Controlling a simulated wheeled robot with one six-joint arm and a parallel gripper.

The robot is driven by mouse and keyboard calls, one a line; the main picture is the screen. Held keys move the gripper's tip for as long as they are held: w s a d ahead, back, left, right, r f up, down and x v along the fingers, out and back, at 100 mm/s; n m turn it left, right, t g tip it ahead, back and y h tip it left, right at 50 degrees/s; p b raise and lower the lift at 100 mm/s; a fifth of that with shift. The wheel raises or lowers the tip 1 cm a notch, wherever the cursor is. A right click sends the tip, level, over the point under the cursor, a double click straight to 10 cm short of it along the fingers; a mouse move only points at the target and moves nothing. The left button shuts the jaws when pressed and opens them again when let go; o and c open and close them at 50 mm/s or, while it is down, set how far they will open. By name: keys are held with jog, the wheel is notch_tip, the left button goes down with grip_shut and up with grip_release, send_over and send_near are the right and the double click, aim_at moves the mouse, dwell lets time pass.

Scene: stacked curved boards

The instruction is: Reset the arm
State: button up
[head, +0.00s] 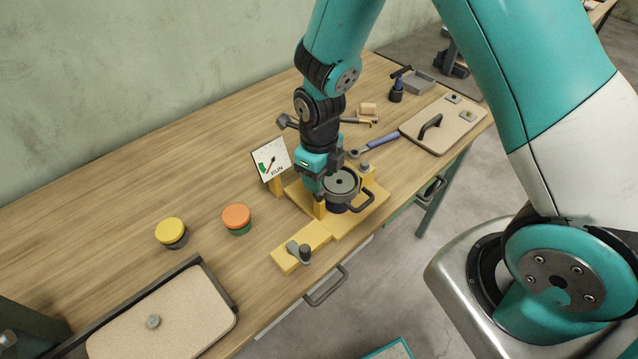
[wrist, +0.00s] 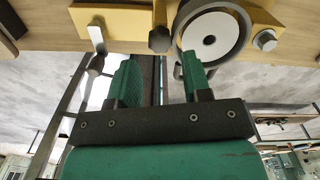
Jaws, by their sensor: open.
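My arm comes down from the top of the head view, and my gripper (head: 314,186) is low over the wooden table beside a yellow fixture (head: 330,226). In the wrist view my gripper (wrist: 160,72) has its two green fingers apart with a gap between them. A dark round part with a grey disc top and a side handle (head: 342,182) sits in the fixture, just right of my gripper. In the wrist view, this round part (wrist: 212,38) is close to the right finger; I cannot tell whether they touch. My gripper hides part of the fixture.
A gauge sign reading RUN (head: 271,160) stands left of my gripper. A yellow-topped button (head: 170,232) and an orange-topped one (head: 236,218) are further left. A blue-handled wrench (head: 377,144) and a handled board (head: 440,125) lie right. The left rear tabletop is clear.

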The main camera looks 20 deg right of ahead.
notch_tip(320, 180, up, 2)
jog(key=shift+r+p, duration=0.15)
jog(key=shift+p, duration=0.45)
jog(key=shift+s+a+r+n+b, duration=0.1)
jog(key=shift+a+r+n+b, duration=0.2)
jog(key=shift+n, duration=0.3)
jog(key=s+a+r+n+y+b, duration=0.2)
jog(key=s+r+n+b, duration=0.2)
jog(key=n, duration=1.3)
jog(key=s+a+r+n+y+b, duration=0.2)
jog(key=s+r+n+b, duration=0.3)
jog(key=s+r+n, duration=0.4)
jog(key=s+n, duration=0.5)
jog(key=n, duration=0.4)
jog(key=shift+s+r, duration=0.2)
jog(key=shift+r, duration=0.2)
